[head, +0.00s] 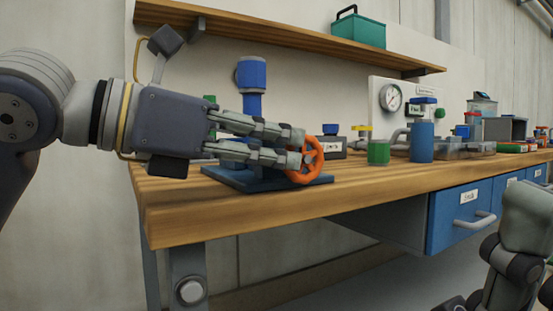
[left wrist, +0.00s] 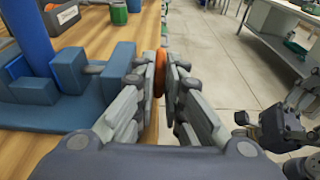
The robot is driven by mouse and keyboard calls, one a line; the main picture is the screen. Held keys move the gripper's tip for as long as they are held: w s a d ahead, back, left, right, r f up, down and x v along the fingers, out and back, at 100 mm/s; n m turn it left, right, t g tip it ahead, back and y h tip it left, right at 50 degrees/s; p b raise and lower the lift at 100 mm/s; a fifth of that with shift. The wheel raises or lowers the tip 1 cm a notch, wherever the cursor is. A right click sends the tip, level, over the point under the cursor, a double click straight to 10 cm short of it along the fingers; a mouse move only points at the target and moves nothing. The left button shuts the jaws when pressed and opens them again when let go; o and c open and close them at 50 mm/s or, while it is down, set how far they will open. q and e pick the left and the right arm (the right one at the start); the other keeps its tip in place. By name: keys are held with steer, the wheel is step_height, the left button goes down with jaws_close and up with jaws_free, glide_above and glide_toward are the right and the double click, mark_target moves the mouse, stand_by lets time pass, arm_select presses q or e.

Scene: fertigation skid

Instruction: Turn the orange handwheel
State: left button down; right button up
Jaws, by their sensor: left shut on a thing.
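The orange handwheel (head: 304,161) is a spoked ring at the front of a dark blue stand (head: 318,181) on the wooden bench. My left gripper (head: 299,148) reaches in from the left and is shut on the wheel's rim. In the left wrist view the orange rim (left wrist: 159,73) shows edge-on between the two fingers (left wrist: 162,84). The fingers hide part of the wheel and of the stand behind it. My right arm (head: 520,240) shows at the lower right of the head view; in the left wrist view my right gripper (left wrist: 280,130) is at the right edge, its jaws unclear.
A shelf (head: 290,38) with a green toolbox (head: 358,29) hangs above. Blue drawers (head: 462,216) sit under the bench. The floor in front is clear.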

stand_by(0.4)
arm_select(q)
steer(key=c, duration=2)
jaws_free()
steer(key=shift+o, duration=0.2)
steer(key=shift+a, duration=0.1)
steer(key=v, duration=1.2)
